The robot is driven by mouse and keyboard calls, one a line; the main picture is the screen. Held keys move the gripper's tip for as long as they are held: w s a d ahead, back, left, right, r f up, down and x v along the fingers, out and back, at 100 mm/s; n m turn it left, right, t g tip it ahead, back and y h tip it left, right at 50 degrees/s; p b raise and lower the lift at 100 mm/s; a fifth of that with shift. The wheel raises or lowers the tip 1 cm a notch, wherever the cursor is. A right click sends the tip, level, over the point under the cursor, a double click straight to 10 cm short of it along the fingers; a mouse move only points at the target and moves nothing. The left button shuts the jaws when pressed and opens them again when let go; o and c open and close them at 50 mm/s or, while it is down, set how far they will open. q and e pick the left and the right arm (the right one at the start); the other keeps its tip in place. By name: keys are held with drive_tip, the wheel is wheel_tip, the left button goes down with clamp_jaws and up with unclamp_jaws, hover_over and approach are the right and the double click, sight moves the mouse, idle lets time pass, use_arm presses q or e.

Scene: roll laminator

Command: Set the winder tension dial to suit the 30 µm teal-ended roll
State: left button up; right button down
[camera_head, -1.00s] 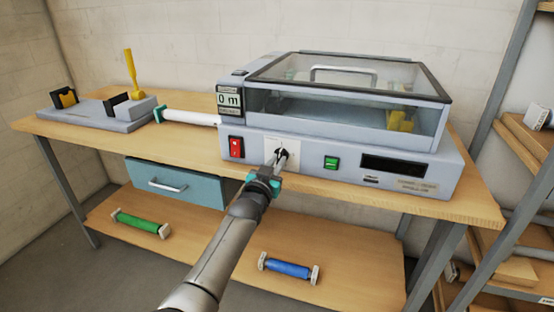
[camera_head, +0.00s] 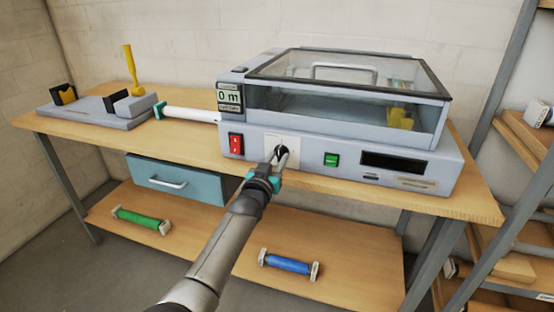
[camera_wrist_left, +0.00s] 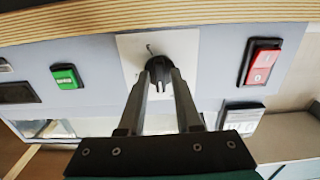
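The tension dial is a black knob (camera_head: 282,151) on a pale square plate (camera_head: 296,151) on the laminator's front; it also shows in the left wrist view (camera_wrist_left: 159,68). My left gripper (camera_head: 283,156) points at the dial, its fingertips on either side of the knob. In the left wrist view the fingers (camera_wrist_left: 161,80) look apart, with narrow gaps beside the knob's grip bar. Contact is not clear. The plate's markings are too small to read. A white roll with a teal end (camera_head: 190,115) lies on the bench left of the laminator (camera_head: 340,140). My right gripper is not in view.
A red switch (camera_head: 236,144) is left of the dial and a green button (camera_head: 331,159) right of it. A grey stand with a yellow handle (camera_head: 131,70) is at the bench's left. Green (camera_head: 140,218) and blue (camera_head: 288,263) rolls lie on the lower shelf.

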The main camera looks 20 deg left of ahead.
use_arm(q)
drive_tip(key=shift+o, duration=0.7)
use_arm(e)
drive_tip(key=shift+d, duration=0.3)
use_arm(q)
drive_tip(key=shift+s, duration=0.1)
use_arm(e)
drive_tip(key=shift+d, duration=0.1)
use_arm(q)
drive_tip(key=shift+s, duration=0.3)
drive_tip(key=shift+s+a+p, duration=0.15)
drive_tip(key=shift+s+p, duration=1.05)
drive_tip(key=shift+s, duration=2.45)
drive_tip(key=shift+s+a+p, duration=0.1)
drive_tip(key=shift+s+p, duration=1.05)
drive_tip(key=shift+s, duration=2.45)
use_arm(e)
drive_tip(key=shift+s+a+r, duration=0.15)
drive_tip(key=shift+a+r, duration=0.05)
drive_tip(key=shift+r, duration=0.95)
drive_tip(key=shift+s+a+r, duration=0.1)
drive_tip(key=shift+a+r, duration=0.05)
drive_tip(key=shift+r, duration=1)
